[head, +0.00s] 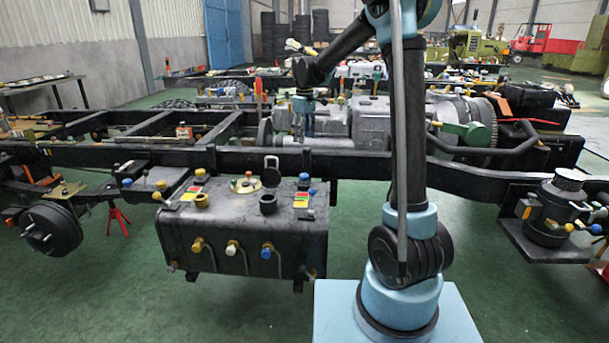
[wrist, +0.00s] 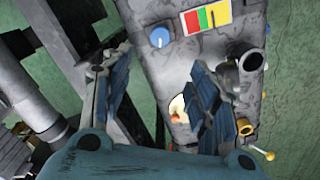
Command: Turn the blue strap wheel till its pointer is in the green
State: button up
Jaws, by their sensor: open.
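A small blue wheel (wrist: 160,37), probably the strap wheel, sits on the dark tank in the wrist view. Beside it lies a plate (wrist: 206,18) with red, green and yellow fields. A pale mark shows on the wheel, too small to tell its exact aim. In the head view, a blue wheel (head: 304,177) stands at the tank's far right top, by a coloured plate (head: 301,199). My gripper (wrist: 161,64) is open and empty, its fingers spread below the wheel in the picture.
The tank (head: 245,240) hangs at the near frame rail (head: 400,163). Its top bears a black filler neck (head: 267,203) with an upright lid, a round plate (head: 243,185) and a yellow knob (head: 202,201). Several valves stick out in front. Green floor in front is free.

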aim_at(304, 175)
notch_tip(304, 175, down, 17)
dwell(0.6)
jog(key=c, duration=1.1)
